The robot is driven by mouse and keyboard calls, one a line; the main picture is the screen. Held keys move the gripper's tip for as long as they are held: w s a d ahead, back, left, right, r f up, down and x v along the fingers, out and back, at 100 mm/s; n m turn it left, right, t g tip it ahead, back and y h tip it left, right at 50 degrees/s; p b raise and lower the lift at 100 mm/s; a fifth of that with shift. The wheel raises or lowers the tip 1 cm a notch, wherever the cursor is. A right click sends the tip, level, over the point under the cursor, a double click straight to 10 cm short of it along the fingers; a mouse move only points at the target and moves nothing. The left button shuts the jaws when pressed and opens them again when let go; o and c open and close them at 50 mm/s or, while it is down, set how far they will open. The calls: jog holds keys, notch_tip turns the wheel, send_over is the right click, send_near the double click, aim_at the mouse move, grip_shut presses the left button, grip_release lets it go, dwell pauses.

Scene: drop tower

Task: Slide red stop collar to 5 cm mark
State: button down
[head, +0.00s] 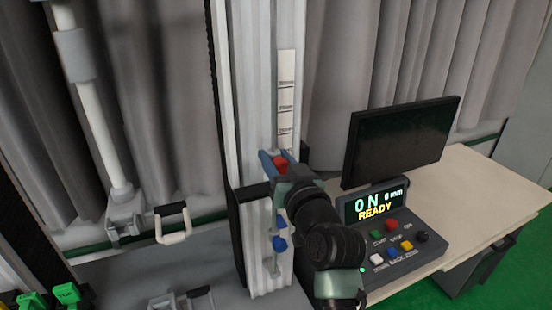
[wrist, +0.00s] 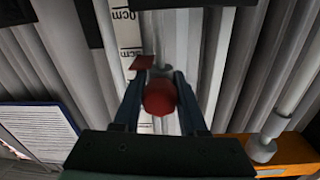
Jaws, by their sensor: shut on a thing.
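The red stop collar (head: 280,164) is on the tower's upright column in the head view, at the lower end of the white scale strip (head: 286,95). In the wrist view its round red knob (wrist: 160,98) sits between my blue fingers, and a flat red tab (wrist: 142,62) points left over the scale (wrist: 128,30). My gripper (head: 273,160) is shut on the collar. The scale's labels are partly cut off in the wrist view and too small to read surely in the head view. My wrist and fingers hide the lower part of the collar.
Two blue knobs (head: 280,243) sit lower on the column (head: 257,130). A control box (head: 390,235) showing "ON 0 mm READY" and a dark monitor (head: 400,140) stand on the bench (head: 500,195) at right. Grey curtains (head: 400,50) hang behind.

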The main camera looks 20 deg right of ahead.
jog(key=shift+d+f, duration=0.15)
jog(key=shift+f, duration=0.25)
jog(key=shift+c, duration=2.4)
grip_release()
jog(key=shift+r, duration=0.1)
jog(key=s+b, duration=0.2)
jog(key=s, duration=1.1)
jog(key=shift+a+b, duration=0.2)
jog(key=shift+b, duration=0.2)
jog(key=a+r+n+t+p, duration=0.1)
jog(key=a+r+t, duration=0.1)
jog(key=a+r, duration=0.55)
jog(key=a+r+n+t+p, duration=0.15)
jog(key=a+r, duration=0.25)
jog(key=r, duration=0.7)
jog(key=s+a+r+t, duration=0.3)
jog(key=s+r, duration=0.2)
jog(key=r, duration=0.2)
jog(key=s+a+r+t, duration=0.3)
jog(key=s+a+r, duration=0.1)
jog(key=r, duration=0.3)
jog(key=shift+s+a+r, duration=0.15)
jog(key=shift+s, duration=0.25)
